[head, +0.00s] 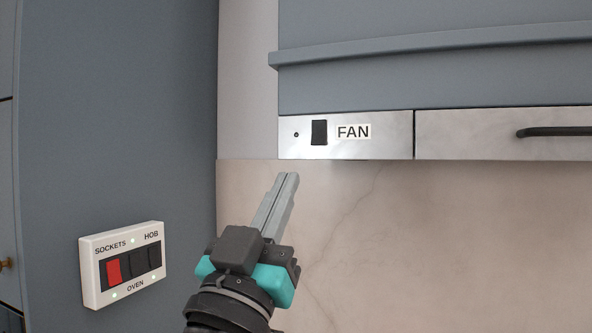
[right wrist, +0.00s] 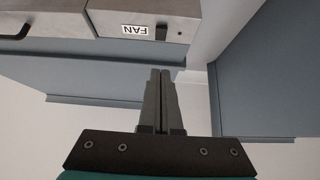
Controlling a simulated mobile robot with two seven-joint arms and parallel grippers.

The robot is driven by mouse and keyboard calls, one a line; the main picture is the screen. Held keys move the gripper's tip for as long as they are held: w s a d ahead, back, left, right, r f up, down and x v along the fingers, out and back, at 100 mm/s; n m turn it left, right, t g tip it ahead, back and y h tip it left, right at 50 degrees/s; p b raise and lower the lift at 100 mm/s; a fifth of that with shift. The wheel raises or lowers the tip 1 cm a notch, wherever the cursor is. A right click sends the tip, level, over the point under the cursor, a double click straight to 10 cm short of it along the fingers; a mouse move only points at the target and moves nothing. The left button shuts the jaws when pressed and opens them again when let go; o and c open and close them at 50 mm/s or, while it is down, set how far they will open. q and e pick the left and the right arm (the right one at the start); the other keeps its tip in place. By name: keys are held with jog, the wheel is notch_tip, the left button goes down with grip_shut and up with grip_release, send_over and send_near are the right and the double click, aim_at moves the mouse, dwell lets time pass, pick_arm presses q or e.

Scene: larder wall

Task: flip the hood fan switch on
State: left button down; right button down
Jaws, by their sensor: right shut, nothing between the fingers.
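The hood fan switch (head: 319,132) is a black rocker on a silver panel, left of a white FAN label (head: 353,132). A small dark dot, possibly an unlit lamp, sits left of it. The switch also shows in the right wrist view (right wrist: 161,33), upside down. My right gripper (head: 291,175) is shut and empty, its fingertips below and left of the switch, apart from the panel in the picture. Its fingers show in the right wrist view (right wrist: 160,72), pointing toward the panel area. Which way the rocker is tipped I cannot tell. My left gripper is not in view.
A white switch box (head: 122,264) labelled SOCKETS, HOB and OVEN, with one red rocker and lit lamps, is on the grey cabinet side at left. A dark handle (head: 553,132) is on the panel right of the fan switch. The marble wall (head: 440,240) below is clear.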

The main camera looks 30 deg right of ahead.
aim_at(318, 135)
jog(key=p+x, duration=0.2)
jog(key=x, duration=0.1)
jog(key=f+p+x, duration=0.1)
jog(key=p+x, duration=0.1)
jog(key=x, duration=0.2)
jog(key=d+p+x, duration=0.1)
jog(key=p+x, duration=0.1)
jog(key=x, duration=0.2)
jog(key=shift+w+d+f, duration=0.2)
jog(key=shift+w+f, duration=0.05)
jog(key=shift+w, duration=0.25)
jog(key=shift+w+d+f, duration=0.15)
jog(key=shift+w+d, duration=0.15)
jog(key=shift+d, duration=0.05)
